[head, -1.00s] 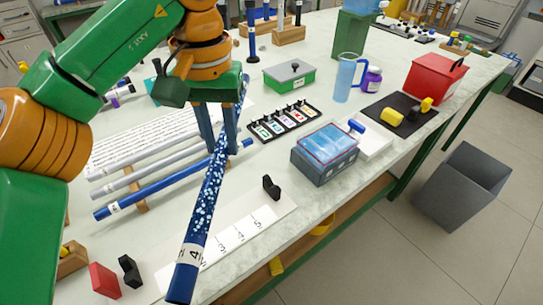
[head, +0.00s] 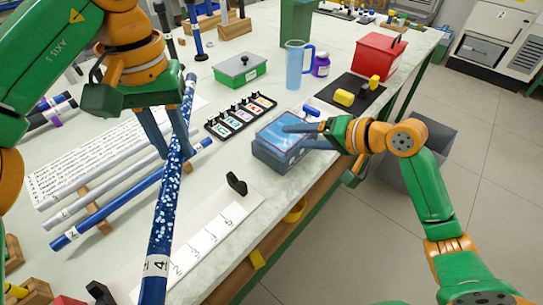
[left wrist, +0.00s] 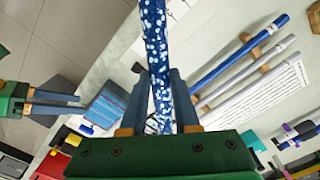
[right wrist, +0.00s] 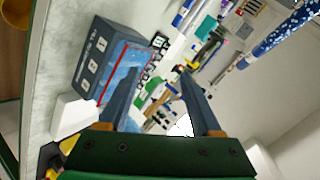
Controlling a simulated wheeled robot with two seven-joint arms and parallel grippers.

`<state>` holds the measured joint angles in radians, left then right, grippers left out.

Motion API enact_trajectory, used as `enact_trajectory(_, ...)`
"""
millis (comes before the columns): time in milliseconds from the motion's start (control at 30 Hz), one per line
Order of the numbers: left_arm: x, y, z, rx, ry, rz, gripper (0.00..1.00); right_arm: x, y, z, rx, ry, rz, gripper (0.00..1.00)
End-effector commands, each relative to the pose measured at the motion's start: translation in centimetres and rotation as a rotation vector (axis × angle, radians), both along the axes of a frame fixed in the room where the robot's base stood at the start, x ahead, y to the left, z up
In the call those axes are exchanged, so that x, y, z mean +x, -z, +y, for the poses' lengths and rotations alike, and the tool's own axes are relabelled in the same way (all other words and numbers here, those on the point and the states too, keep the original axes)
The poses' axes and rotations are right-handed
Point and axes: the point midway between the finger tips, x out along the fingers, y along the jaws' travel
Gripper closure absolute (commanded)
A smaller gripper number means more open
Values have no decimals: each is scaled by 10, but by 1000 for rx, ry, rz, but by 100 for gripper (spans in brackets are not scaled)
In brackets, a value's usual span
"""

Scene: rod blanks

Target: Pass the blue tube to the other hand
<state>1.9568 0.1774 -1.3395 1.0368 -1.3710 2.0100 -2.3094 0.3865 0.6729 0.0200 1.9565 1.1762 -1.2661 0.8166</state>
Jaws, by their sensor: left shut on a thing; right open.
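The blue tube (head: 167,195) has pale speckles and a white band marked 4 near its lower end. My left gripper (head: 176,150) is shut on it and holds it steeply tilted over the bench. The tube also runs between the fingers in the left wrist view (left wrist: 155,45). My right gripper (head: 293,137) is open and empty, over the blue box to the right of the tube and apart from it. The right wrist view shows the speckled tube (right wrist: 285,35) at its upper right, outside the fingers.
A blue box (head: 280,160) lies below my right gripper. A plain blue rod (head: 120,200) and paler rods rest on wooden supports at left. A numbered white strip (head: 205,238) lies along the front edge. A green box (head: 240,72), blue jug (head: 294,68) and red box (head: 380,57) stand farther back.

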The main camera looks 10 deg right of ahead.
Motion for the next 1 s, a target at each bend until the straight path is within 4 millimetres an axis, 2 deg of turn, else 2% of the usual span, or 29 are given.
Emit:
enact_trajectory(33, 0, 0, 0, 0, 0, 0, 100, -16, -25, 24, 107, -66, 4, 34)
enact_trajectory(100, 0, 0, 0, 0, 0, 0, 100, -45, -57, 54, 244, -173, 33, 34)
enact_trajectory(200, 0, 0, 0, 0, 0, 0, 100, -88, -89, 83, 371, -315, 86, 34)
enact_trajectory(300, 0, 0, 0, 0, 0, 0, 100, -122, -107, 98, 433, -421, 132, 34)
enact_trajectory(400, 0, 0, 0, 0, 0, 0, 100, -141, -115, 104, 460, -477, 162, 34)
enact_trajectory(500, 0, 0, 0, 0, 0, 0, 100, -146, -117, 106, 466, -495, 171, 34)
enact_trajectory(667, 0, 0, 0, 0, 0, 0, 100, -143, -115, 116, 469, -495, 172, 34)
enact_trajectory(1000, 0, 0, 0, 0, 0, 0, 100, -126, -98, 193, 470, -497, 171, 34)
